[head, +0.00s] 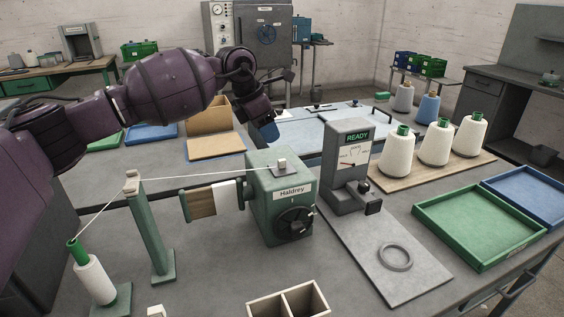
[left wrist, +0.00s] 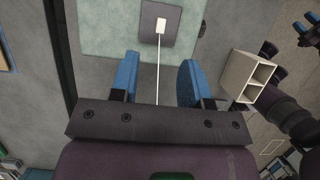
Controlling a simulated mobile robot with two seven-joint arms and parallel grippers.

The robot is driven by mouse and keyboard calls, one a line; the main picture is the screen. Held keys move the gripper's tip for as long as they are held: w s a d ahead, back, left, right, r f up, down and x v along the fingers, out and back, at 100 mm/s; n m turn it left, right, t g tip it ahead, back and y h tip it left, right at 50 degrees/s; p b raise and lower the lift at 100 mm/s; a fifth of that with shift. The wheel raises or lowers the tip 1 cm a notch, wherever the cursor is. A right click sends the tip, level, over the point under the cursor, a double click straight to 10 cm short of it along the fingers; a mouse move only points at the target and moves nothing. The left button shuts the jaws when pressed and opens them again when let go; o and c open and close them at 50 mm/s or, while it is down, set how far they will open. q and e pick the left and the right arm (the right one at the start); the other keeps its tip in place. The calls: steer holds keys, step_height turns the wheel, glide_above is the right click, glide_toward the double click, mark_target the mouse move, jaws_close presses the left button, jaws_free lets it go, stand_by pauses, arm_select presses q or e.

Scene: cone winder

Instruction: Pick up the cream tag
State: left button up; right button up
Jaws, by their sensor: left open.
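A small cream piece (head: 281,163) stands on a grey plate on top of the green winder (head: 268,207). It looks like the one in the left wrist view (left wrist: 160,25), with a white thread running from it. Another small cream piece (head: 156,312) is cut off by the bottom edge of the head view. I cannot tell which is the tag. My left gripper (head: 266,133) is open and empty, above and behind the winder. Its blue fingers (left wrist: 159,80) are spread in the left wrist view, with the thread between them in the picture.
The thread passes a green guide post (head: 152,235) to a cone (head: 95,280) at front left. A two-compartment box (head: 290,304) stands in front. A grey gauge stand (head: 347,165), a green tray (head: 474,228) and white cones (head: 435,145) are to the right.

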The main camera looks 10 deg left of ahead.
mark_target(282, 160)
arm_select(q)
steer(key=x, duration=0.9)
steer(key=shift+b, duration=0.4)
steer(key=c, duration=0.8)
